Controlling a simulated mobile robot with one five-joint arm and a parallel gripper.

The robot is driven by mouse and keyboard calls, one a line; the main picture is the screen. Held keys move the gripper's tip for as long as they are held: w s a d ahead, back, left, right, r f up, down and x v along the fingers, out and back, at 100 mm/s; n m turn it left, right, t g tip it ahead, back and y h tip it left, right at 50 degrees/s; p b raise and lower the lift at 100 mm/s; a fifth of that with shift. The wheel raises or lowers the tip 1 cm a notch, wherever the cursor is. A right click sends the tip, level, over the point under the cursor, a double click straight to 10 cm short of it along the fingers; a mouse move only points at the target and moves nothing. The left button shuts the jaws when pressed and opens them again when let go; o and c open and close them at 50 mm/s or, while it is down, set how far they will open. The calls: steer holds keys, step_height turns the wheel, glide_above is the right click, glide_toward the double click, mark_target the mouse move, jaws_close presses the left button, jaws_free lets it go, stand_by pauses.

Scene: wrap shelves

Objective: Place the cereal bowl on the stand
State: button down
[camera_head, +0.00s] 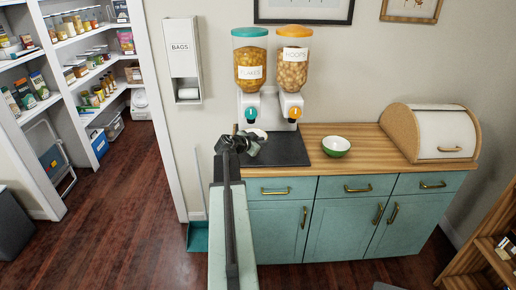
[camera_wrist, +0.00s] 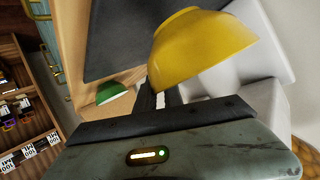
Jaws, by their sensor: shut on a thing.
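A yellow bowl (camera_wrist: 203,45) is in my gripper's dark fingers (camera_wrist: 160,97), which are shut on it near its lower side in the wrist view. In the head view my gripper (camera_head: 246,142) is over the left part of the dark mat, in front of the cereal dispenser, and mostly hides what it holds. The dispenser's white stand (camera_head: 272,106) carries two clear hoppers, one with a teal lid marked flakes and one with an orange lid marked hoops. In the wrist view white dispenser parts (camera_wrist: 232,75) are close behind the yellow bowl.
A green bowl (camera_head: 336,147) with a white inside stands on the wooden counter (camera_head: 310,172), right of the dark mat (camera_head: 290,152). A bread box (camera_head: 440,132) is at the right end. Pantry shelves stand at the left. A bag holder (camera_head: 182,60) hangs on the wall.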

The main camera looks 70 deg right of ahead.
steer(key=shift+w+d, duration=0.15)
steer(key=shift+d, duration=0.05)
steer(key=shift+w+d+f, duration=0.15)
steer(key=shift+w+d, duration=0.1)
steer(key=shift+d, duration=0.3)
step_height(320, 180, down, 4)
steer(key=b, duration=0.4)
steer(key=shift+a+r, duration=0.15)
steer(key=shift+r, duration=0.05)
steer(key=shift+w+a+r, duration=0.1)
steer(key=shift+r, duration=0.1)
steer(key=shift+f, duration=0.15)
steer(key=c, duration=1.5)
jaws_free()
steer(key=shift+o, duration=0.2)
